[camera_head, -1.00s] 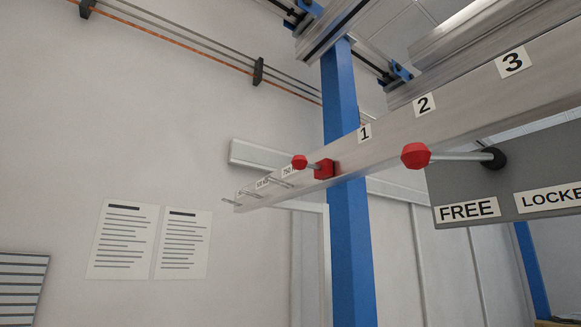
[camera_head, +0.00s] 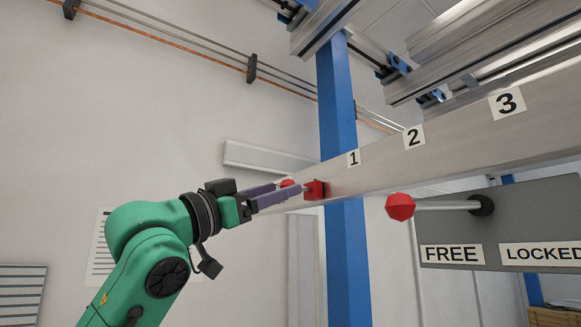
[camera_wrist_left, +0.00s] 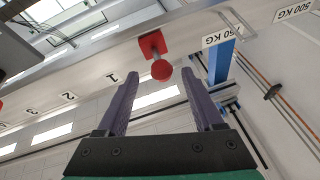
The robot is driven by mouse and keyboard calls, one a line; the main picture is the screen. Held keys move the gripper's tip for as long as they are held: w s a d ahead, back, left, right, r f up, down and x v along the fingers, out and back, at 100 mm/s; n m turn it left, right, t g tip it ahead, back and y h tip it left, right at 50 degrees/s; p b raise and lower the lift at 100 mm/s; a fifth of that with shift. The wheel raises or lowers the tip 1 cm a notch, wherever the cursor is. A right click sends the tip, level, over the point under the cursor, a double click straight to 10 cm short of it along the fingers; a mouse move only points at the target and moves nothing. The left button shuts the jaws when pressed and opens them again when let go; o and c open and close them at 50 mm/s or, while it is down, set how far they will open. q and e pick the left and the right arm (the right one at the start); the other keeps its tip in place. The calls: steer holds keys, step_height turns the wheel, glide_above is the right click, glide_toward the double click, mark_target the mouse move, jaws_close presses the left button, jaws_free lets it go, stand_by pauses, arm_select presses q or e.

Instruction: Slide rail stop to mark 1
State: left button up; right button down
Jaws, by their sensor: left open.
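The rail stop is a red block (camera_head: 314,190) on the face of the metal rail (camera_head: 385,163), with a red knob (camera_head: 287,183) sticking out from it. It sits left of the label "1" (camera_head: 353,158). My left gripper (camera_head: 288,192) is at the stop, its purple fingers partly covering the knob in the head view. In the left wrist view, the open fingers stand on either side of the knob (camera_wrist_left: 161,71), apart from it as far as I can tell; the block (camera_wrist_left: 152,44) is beyond. Label "1" (camera_wrist_left: 113,78) is left there. My right gripper is out of view.
Labels "2" (camera_head: 413,137) and "3" (camera_head: 507,102) are further right on the rail. A red-knobbed lever (camera_head: 400,207) projects from a grey plate (camera_head: 540,210) marked FREE and LOCKED. A blue post (camera_head: 346,260) stands behind the rail. Weight labels (camera_wrist_left: 219,37) are beside the stop.

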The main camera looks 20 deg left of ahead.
mark_target(282, 186)
arm_select(q)
steer(key=x, duration=0.1)
steer(key=p+x, duration=0.1)
steer(key=x, duration=0.1)
steer(key=shift+r, duration=0.3)
steer(key=shift+w+d, duration=0.1)
steer(key=shift+w, duration=0.15)
steer(key=shift+w+f, duration=0.15)
steer(key=shift+w, duration=0.05)
steer(key=shift+s, duration=0.1)
jaws_close()
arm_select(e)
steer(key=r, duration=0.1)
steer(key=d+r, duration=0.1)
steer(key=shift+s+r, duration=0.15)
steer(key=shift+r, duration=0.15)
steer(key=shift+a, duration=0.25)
